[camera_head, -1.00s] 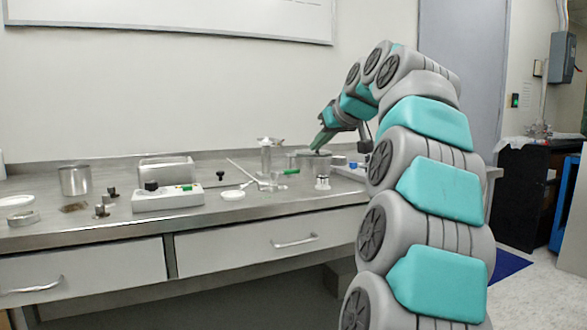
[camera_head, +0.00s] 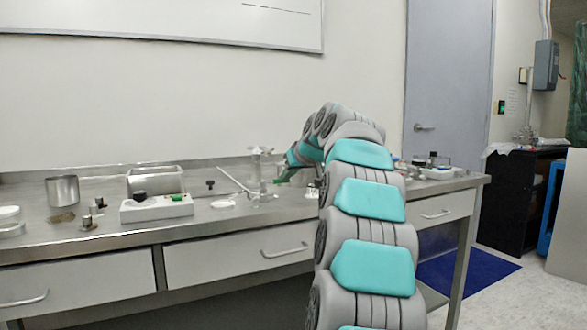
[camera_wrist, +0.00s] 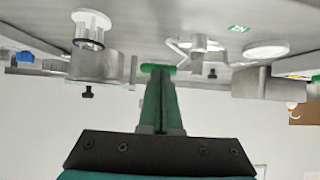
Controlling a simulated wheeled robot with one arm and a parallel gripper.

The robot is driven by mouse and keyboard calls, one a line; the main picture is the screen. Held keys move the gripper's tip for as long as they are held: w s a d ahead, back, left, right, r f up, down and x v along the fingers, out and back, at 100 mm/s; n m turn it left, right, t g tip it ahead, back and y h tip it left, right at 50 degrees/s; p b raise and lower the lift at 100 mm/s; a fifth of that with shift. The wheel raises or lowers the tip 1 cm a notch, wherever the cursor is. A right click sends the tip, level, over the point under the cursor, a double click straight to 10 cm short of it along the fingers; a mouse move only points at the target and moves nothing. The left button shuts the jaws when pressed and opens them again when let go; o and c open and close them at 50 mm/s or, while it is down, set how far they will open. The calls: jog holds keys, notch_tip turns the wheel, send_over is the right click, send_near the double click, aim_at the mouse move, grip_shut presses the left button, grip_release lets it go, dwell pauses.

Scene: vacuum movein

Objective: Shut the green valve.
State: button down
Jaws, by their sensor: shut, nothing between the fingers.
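The green valve (camera_wrist: 158,68) shows in the wrist view as a short green bar right at my fingertips. In the head view it cannot be told apart from my gripper's green tip. A clear glass apparatus with a metal stand (camera_head: 258,170) is close by on the bench. My gripper (camera_wrist: 160,80) is shut, with its two green fingers together and nothing held. In the head view my gripper (camera_head: 279,181) is low over the bench, just right of the glass apparatus. Whether the fingertips touch the valve cannot be told.
On the steel bench (camera_head: 108,238) stand a white box with a green switch (camera_head: 157,207), a metal pan (camera_head: 156,180), a metal beaker (camera_head: 62,190) and a white dish (camera_head: 223,204). A white cylinder (camera_wrist: 92,28) is near my gripper. My arm hides part of the bench.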

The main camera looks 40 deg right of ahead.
jog(key=shift+w+f, duration=0.25)
jog(key=shift+w, duration=0.1)
jog(key=shift+d, duration=0.15)
